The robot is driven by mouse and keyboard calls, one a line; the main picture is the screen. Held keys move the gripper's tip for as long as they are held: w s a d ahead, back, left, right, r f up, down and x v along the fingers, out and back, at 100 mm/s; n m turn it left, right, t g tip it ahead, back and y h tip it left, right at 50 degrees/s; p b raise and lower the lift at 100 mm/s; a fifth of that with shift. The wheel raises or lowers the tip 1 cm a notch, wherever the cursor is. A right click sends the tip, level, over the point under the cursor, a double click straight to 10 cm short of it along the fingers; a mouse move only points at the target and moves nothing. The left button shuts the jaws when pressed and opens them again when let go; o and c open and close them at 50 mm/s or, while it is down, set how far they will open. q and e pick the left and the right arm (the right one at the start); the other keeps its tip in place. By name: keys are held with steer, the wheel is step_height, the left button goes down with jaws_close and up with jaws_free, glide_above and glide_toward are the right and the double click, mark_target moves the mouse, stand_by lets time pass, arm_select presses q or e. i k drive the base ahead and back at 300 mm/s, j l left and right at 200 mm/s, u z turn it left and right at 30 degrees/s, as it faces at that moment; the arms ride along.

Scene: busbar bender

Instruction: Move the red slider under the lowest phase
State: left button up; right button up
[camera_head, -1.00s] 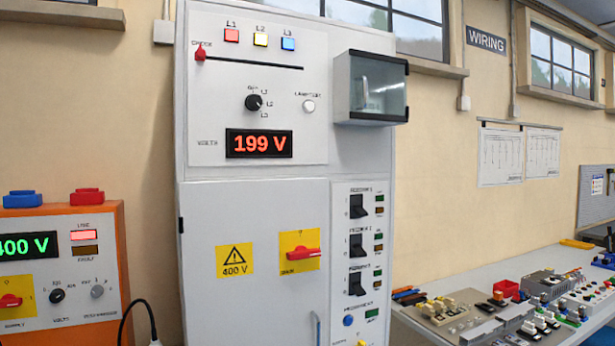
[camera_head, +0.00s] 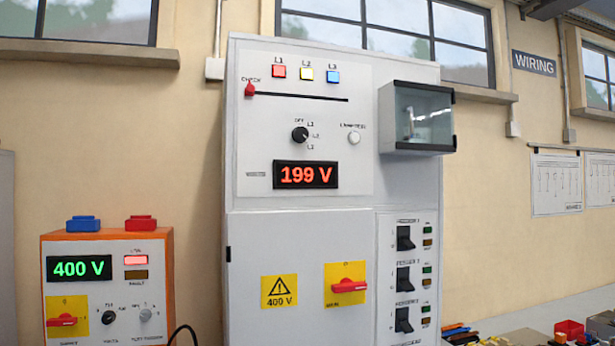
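The red slider (camera_head: 250,89) sits at the far left end of a dark horizontal slot (camera_head: 305,97) on the upper panel of the grey cabinet, by the label CHECK. The slider is left of all three. The black selector knob (camera_head: 300,134) below has positions OFF, L1, L2 and L3; its pointer seems to be towards L2. The red display (camera_head: 306,175) reads 199 V. Neither of my grippers is in view.
A small glass-fronted box (camera_head: 418,117) juts out at the cabinet's upper right. An orange supply unit (camera_head: 105,240) reading 400 V stands at left, with blue and red blocks on top. A bench with a red bin (camera_head: 568,329) is at lower right. The space before the panel is clear.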

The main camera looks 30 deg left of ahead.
mark_target(250, 90)
steer(key=u, duration=1.35)
